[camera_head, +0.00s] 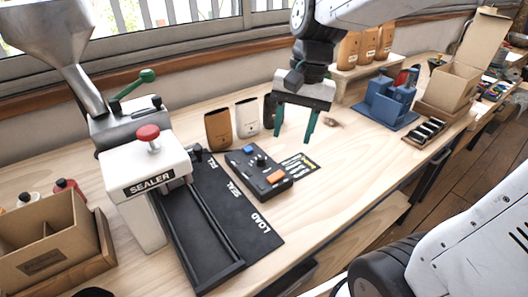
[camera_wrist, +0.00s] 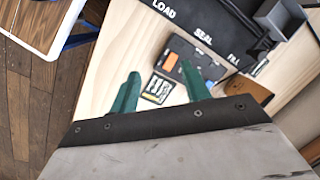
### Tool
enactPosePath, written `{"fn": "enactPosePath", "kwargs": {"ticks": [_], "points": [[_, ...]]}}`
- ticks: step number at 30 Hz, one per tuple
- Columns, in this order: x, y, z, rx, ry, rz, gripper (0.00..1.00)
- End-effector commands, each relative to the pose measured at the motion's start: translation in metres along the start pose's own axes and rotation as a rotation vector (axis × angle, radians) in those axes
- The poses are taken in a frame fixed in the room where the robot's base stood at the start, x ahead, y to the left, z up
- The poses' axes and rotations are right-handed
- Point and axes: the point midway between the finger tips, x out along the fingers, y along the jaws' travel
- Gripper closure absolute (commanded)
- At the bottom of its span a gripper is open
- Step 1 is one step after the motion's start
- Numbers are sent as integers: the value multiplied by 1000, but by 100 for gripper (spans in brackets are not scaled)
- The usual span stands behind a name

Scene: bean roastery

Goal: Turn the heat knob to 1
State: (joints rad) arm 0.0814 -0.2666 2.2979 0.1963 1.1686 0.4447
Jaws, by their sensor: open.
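The heat knob (camera_head: 260,158) is a small dark knob on top of a black control box (camera_head: 282,183), between a blue button (camera_head: 248,149) and an orange button (camera_head: 276,177). Its setting is too small to read. My gripper (camera_head: 295,138) is open and empty, with green fingers pointing down above the bench, a little right of and behind the box. In the wrist view the fingers (camera_wrist: 160,92) frame a label card (camera_wrist: 158,88), and the control box (camera_wrist: 190,65) lies beyond them. The knob is hard to make out there.
A white sealer (camera_head: 150,180) with a red knob and a black mat (camera_head: 225,215) stands left of the box. Brown and white pouches (camera_head: 218,130) stand behind it. A blue holder (camera_head: 388,100) and open carton (camera_head: 455,80) are at right.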

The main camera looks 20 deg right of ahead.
Motion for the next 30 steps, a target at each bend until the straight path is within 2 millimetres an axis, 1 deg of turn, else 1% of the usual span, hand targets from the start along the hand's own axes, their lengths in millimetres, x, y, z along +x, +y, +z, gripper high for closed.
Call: {"fn": "enactPosePath", "kwargs": {"ticks": [1,6,9,13,16,19,23,27,30], "points": [[8,-9,-18,80,-32,-6,53],[36,-34,-72,341,-117,-30,53],[52,-44,-97,466,-156,-37,53],[68,-51,-119,578,-191,-40,53],[76,-53,-127,624,-204,-40,53],[84,-55,-129,640,-210,-42,53],[101,-57,-126,640,-211,-40,53],[124,-59,-121,640,-212,-39,53],[138,-61,-118,638,-210,-40,53]]}}
